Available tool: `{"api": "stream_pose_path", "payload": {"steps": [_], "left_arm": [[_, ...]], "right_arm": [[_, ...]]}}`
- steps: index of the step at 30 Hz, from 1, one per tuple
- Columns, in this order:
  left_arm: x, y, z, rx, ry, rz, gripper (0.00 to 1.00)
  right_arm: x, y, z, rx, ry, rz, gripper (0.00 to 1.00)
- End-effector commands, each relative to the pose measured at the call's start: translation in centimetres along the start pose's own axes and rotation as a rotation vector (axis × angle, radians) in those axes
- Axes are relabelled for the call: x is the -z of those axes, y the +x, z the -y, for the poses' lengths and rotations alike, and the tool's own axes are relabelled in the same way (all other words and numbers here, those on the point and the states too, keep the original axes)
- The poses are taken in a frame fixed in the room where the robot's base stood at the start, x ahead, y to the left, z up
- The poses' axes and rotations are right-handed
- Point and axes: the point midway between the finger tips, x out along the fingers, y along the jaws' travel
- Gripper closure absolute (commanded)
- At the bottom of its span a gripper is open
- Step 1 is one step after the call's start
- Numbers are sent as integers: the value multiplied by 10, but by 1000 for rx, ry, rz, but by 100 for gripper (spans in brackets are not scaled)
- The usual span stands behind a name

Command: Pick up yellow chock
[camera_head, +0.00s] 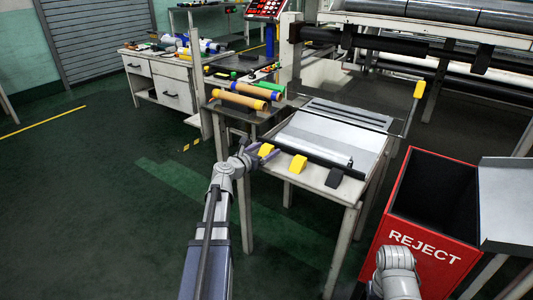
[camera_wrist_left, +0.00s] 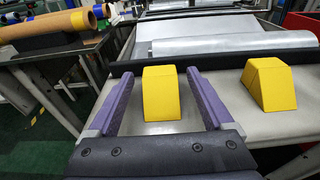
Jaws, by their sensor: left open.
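Two yellow chocks stand near the front edge of the grey table (camera_head: 311,174). The left yellow chock (camera_head: 266,151) is by my left gripper (camera_head: 262,155). In the left wrist view, this chock (camera_wrist_left: 161,93) stands between the two purple fingers of my left gripper (camera_wrist_left: 163,95), with a gap on each side. The gripper is open and holds nothing. The other yellow chock (camera_head: 298,165) is to the right; it also shows in the left wrist view (camera_wrist_left: 269,84). My right arm shows at the bottom right of the head view; its gripper is not visible.
A black chock (camera_head: 334,177) stands farther right. A dark bar (camera_head: 306,155) and a silver roll (camera_head: 325,150) lie behind the chocks. A red REJECT bin (camera_head: 418,232) stands right of the table. Orange rolls (camera_head: 240,99) lie on a stand behind left.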

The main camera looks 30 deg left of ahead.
Motion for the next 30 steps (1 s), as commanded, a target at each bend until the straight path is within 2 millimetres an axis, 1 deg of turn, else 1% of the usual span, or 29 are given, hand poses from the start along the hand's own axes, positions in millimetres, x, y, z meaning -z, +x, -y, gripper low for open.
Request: {"api": "stream_pose_path", "payload": {"steps": [4,26,27,30], "left_arm": [[0,-1,0,0,0,0,15],[0,-1,0,0,0,0,97],[0,-1,0,0,0,0,100],[0,-1,0,0,0,0,100]], "right_arm": [[0,0,0,0,0,0,50],[0,0,0,0,0,0,50],[0,0,0,0,0,0,50],[0,0,0,0,0,0,50]]}}
